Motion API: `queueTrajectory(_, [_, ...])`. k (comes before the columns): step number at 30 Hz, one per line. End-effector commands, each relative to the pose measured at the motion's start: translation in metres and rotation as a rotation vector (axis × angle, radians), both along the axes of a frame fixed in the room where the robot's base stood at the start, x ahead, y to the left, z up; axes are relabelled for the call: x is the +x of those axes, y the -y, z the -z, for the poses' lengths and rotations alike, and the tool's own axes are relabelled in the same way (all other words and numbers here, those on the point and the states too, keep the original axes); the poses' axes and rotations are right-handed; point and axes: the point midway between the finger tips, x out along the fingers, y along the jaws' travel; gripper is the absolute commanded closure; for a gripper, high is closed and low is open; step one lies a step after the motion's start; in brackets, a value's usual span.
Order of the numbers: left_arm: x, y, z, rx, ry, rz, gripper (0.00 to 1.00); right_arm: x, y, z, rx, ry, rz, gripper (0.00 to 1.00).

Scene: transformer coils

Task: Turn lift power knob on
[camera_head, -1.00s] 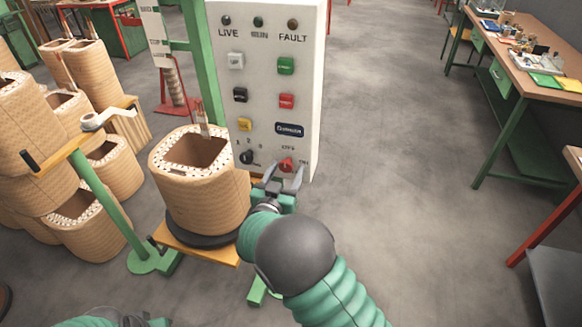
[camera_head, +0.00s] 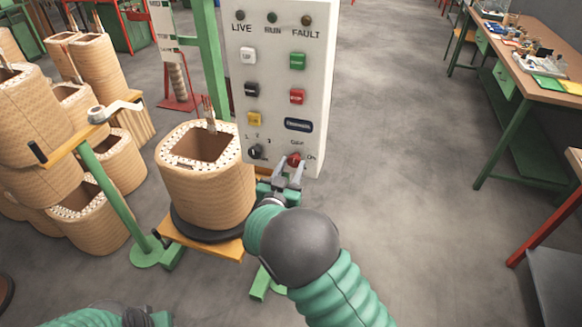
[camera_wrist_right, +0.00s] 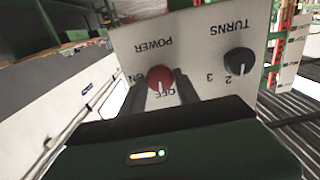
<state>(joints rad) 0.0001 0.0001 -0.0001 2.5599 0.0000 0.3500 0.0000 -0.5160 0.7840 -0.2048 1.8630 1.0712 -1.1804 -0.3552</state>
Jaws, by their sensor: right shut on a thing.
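The red power knob (camera_head: 294,159) sits at the lower right of the white control panel (camera_head: 275,75). The fingers (camera_wrist_right: 163,92) partly hide the knob's marks in the wrist view. My left arm shows only at the bottom left of the head view; its gripper's fingers are not seen.
A black turns knob (camera_head: 255,151) sits left of the red knob. A wound coil (camera_head: 205,185) stands on the lift platform (camera_head: 200,243) beside the panel. More coils (camera_head: 90,215) are stacked at the left. The floor to the right is open, up to a workbench (camera_head: 530,70).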

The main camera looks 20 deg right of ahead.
Motion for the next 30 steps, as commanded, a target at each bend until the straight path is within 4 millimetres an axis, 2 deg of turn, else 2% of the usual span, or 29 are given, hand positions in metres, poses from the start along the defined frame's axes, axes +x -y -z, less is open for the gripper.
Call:
queueTrajectory(7, [0.000, 0.000, 0.006, 0.000, 0.000, 0.000, 0.64, 0.000, 0.001, 0.001, 0.047, 0.034, 0.004, 1.00])
queueTrajectory(14, [0.000, 0.000, 0.020, 0.000, 0.000, 0.000, 0.64, 0.000, 0.000, 0.002, 0.169, 0.117, 0.002, 1.00])
queueTrajectory(30, [0.000, 0.000, 0.070, 0.000, 0.000, 0.000, 0.64, 0.000, 0.000, 0.005, 0.591, 0.400, 0.000, 1.00])
